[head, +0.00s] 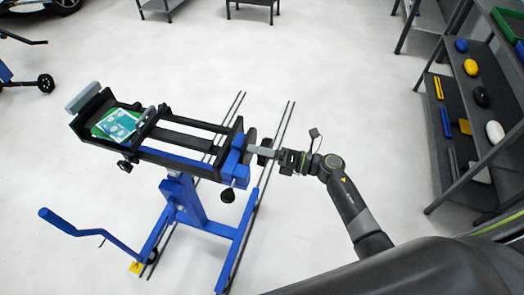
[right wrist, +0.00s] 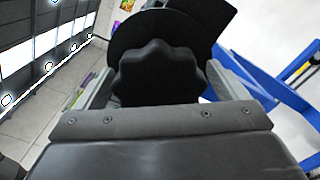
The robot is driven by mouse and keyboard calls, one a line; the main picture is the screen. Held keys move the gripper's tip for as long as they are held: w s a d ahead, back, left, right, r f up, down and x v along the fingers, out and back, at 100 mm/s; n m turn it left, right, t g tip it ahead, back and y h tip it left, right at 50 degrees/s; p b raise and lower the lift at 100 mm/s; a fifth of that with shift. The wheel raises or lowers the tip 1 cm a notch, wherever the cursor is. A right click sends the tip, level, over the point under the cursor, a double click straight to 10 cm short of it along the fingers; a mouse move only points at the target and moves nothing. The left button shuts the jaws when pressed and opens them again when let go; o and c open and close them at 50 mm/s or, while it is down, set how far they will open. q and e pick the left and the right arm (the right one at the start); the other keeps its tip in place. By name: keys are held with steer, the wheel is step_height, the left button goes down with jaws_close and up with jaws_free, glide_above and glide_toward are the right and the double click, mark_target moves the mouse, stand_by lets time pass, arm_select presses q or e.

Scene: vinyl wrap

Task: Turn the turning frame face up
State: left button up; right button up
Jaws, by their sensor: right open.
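The turning frame (head: 185,142) is a long black frame with rails, on a blue stand (head: 181,197) at the centre left of the head view. A green and white flat piece (head: 116,123) lies at its left end. In the right wrist view a black lobed knob (right wrist: 158,72) stands in front of a black disc (right wrist: 125,38) at the frame's right end. My right gripper (head: 263,151) is at that end. Its open fingers stand on either side of the knob; contact cannot be told. My left gripper is not in view.
A blue crank handle (head: 75,230) sticks out at the lower left. A dark knob (head: 228,195) hangs below the frame's right end. Thin dark rails (head: 280,135) run along the floor. A shelf rack (head: 470,110) stands at the right. Floor between rack and frame is clear.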

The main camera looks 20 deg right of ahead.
steer(key=b+v, duration=0.5)
steer(key=v, duration=1.2)
steer(key=shift+s+b, duration=0.2)
steer(key=shift+b, duration=0.1)
steer(key=shift+d, duration=0.15)
